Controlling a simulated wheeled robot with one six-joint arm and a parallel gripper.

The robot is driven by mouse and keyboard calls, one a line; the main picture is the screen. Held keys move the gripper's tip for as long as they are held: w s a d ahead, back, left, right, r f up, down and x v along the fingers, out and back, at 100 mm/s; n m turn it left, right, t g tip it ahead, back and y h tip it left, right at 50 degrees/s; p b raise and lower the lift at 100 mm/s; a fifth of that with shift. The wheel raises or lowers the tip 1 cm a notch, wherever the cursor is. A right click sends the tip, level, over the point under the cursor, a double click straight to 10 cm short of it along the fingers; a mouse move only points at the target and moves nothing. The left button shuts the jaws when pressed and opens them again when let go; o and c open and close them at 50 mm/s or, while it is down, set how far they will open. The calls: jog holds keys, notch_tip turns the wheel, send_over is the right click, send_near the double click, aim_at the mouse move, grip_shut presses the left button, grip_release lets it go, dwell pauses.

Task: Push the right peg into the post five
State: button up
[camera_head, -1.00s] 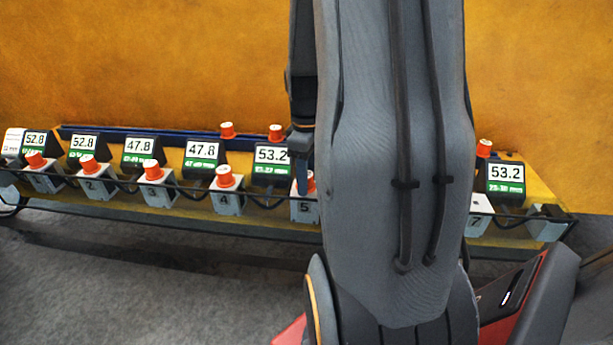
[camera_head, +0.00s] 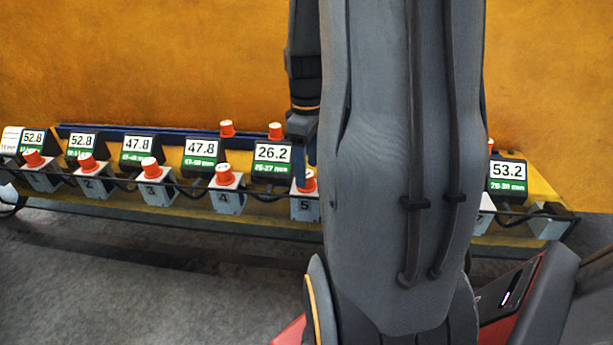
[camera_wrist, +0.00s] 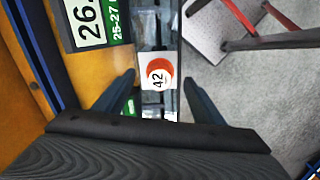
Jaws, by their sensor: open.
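Post five (camera_head: 305,209) is a light grey block marked 5 in the head view, partly hidden by my arm. An orange peg (camera_head: 307,182) with a white top stands in it. Its display (camera_head: 273,153) reads 26.2 above a green 25-27 mm label. In the wrist view the peg (camera_wrist: 166,67) shows from above, with 42 on its top. My gripper (camera_wrist: 160,72) is open, its two fingers on either side of the peg with visible gaps. In the head view my gripper (camera_head: 301,172) is at the peg, partly hidden by my arm.
Posts one to four (camera_head: 225,200) hold orange pegs left of post five, with displays behind. Loose orange pegs (camera_head: 227,128) (camera_head: 275,131) stand on the back ledge, another (camera_head: 491,145) behind my arm. A black rail (camera_head: 130,186) and cables run along the front.

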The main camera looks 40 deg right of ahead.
jog(key=shift+r+b, duration=0.35)
jog(key=shift+r, duration=1.7)
